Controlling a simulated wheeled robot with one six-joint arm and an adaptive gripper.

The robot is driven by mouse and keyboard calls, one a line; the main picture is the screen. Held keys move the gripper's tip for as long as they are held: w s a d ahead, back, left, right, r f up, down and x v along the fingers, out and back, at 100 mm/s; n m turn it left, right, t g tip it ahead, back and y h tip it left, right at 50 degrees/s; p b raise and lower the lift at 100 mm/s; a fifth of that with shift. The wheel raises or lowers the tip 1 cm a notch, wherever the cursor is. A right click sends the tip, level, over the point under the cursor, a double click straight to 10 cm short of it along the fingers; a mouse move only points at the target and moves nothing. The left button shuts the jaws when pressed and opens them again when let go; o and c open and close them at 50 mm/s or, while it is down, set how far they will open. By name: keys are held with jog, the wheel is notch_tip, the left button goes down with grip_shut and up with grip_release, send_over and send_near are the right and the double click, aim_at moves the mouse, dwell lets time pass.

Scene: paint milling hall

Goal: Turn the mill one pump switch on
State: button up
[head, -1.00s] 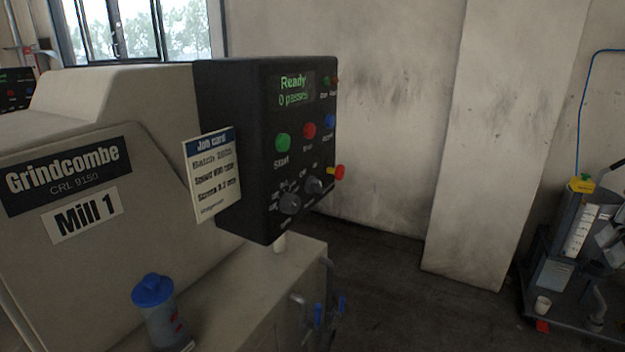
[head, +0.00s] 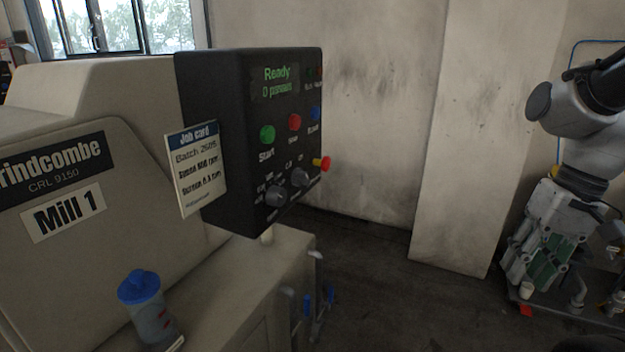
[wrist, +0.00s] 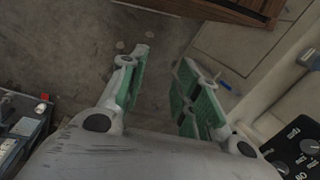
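The black control panel (head: 235,135) of Mill 1 stands at left-centre in the head view, its screen reading "Ready". Two grey knobs sit low on it. The right knob (head: 300,178) has small marks above it that look like Off and On; the left knob (head: 276,197) has several marks. The labels below are too blurred to show which is the pump switch. Both knobs also show at the wrist view's lower right corner (wrist: 309,146). My gripper (head: 528,272) is far right of the panel, pointing down, with green-padded fingers apart and empty in the wrist view (wrist: 162,58).
Green (head: 267,134), red (head: 294,122) and blue (head: 315,114) buttons and a red-and-yellow side knob (head: 322,163) are near the knobs. A job card (head: 196,170) hangs left of the panel. A blue-lidded bottle (head: 146,305) stands below. The floor between panel and arm is clear.

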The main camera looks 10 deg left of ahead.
jog(key=a+f+m+g+y, duration=0.3)
jog(key=a+f+y, duration=0.1)
jog(key=a, duration=0.5)
jog(key=m+t+y, duration=1)
jog(key=m+y, duration=0.1)
jog(key=m, duration=0.1)
send_near(307, 178)
jog(key=a, duration=0.1)
jog(key=x, duration=0.7)
jog(key=shift+w+a, duration=0.15)
jog(key=shift+w, duration=0.2)
grip_shut()
